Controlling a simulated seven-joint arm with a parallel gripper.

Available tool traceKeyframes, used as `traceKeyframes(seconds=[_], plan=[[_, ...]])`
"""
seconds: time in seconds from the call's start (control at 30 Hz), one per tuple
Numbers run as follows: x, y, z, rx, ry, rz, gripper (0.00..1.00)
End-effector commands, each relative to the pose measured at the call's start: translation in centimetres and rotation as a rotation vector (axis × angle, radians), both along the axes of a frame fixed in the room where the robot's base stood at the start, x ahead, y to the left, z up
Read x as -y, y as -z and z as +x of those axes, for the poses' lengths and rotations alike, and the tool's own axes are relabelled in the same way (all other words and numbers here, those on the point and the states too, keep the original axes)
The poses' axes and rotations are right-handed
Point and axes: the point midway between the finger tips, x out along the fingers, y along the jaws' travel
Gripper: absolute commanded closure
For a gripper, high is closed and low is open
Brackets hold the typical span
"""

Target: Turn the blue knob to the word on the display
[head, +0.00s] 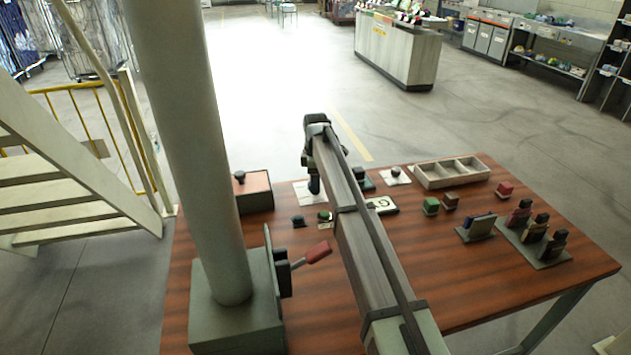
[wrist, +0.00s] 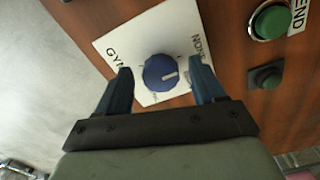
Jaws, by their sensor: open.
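The blue knob (wrist: 160,72) sits on a white plate (wrist: 118,46) in the wrist view. Its white mark points right. In the head view my gripper (head: 315,186) is over the plate (head: 302,193), and the knob is hidden.
A green button (wrist: 270,21) labelled "END" and a small dark green button (wrist: 266,77) are right of the plate.

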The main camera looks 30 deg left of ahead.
Motion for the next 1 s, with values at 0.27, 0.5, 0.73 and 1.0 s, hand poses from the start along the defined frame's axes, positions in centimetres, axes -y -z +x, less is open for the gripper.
traceKeyframes(seconds=[0.27, 0.5, 0.73, 1.0], plan=[[0.0, 0.25, 0.0, 0.0, 0.0, 0.0, 0.31], [0.0, 0.23, 0.01, 0.0, 0.0, 0.0, 0.48], [-0.01, 0.23, 0.0, 0.0, 0.0, 0.0, 0.7], [0.0, 0.22, 0.0, 0.001, 0.001, 0.001, 0.87]])
